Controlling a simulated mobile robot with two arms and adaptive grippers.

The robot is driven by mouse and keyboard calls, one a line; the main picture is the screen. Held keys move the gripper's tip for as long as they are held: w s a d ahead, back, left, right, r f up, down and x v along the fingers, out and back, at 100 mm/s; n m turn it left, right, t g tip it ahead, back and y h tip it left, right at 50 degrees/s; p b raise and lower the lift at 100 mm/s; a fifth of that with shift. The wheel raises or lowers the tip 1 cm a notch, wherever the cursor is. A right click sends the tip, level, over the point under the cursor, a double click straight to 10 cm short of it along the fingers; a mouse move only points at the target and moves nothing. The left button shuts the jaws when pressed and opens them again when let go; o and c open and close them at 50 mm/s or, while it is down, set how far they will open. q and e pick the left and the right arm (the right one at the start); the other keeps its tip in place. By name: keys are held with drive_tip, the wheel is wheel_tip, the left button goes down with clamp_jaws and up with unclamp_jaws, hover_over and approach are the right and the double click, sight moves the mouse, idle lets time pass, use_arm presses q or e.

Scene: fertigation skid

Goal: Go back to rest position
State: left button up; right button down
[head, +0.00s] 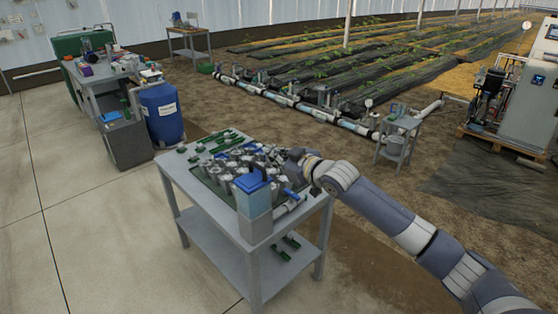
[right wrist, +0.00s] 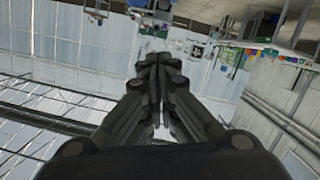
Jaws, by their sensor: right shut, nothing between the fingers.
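My right arm comes in from the lower right in the head view, and its gripper (head: 296,156) is over the right edge of a grey metal table (head: 205,195). In the right wrist view the fingers of the right gripper (right wrist: 160,62) are together with nothing between them. That view looks towards the greenhouse wall and roof, tilted. In the head view the gripper is small and close to metal parts on the table; I cannot tell whether it touches them. My left gripper is in neither view.
The table holds several metal fittings, a blue-lidded grey container (head: 254,208) and green pieces. A blue barrel (head: 162,112) and a cluttered workbench (head: 105,75) stand at the left. A pump skid (head: 525,95) stands at the right. The concrete floor (head: 70,220) at left is clear.

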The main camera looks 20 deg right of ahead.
drive_tip(key=s+d+f+m+g+h, duration=0.15)
drive_tip(key=s+f, duration=0.25)
drive_tip(key=f, duration=0.9)
drive_tip(key=s+d+f+m+g+h+b, duration=0.15)
drive_tip(key=s+f, duration=0.25)
drive_tip(key=f, duration=0.8)
drive_tip(key=s+d+f+m+g+h+p, duration=0.1)
drive_tip(key=s+d+f+g, duration=0.2)
drive_tip(key=f, duration=1)
drive_tip(key=s+a+f+g, duration=0.2)
drive_tip(key=s+f, duration=1.6)
drive_tip(key=s, duration=0.1)
drive_tip(key=s+a+f+g, duration=0.2)
drive_tip(key=s+a+f, duration=0.1)
drive_tip(key=s, duration=0.8)
drive_tip(key=s+a+f+g, duration=0.2)
drive_tip(key=s+f, duration=0.3)
drive_tip(key=s, duration=0.6)
drive_tip(key=s+a+f+g+b, duration=0.1)
drive_tip(key=s+a+f, duration=0.3)
drive_tip(key=s, duration=0.7)
drive_tip(key=shift+s+f+g, duration=0.35)
drive_tip(key=shift+f+g, duration=0.15)
drive_tip(key=shift+f, duration=0.1)
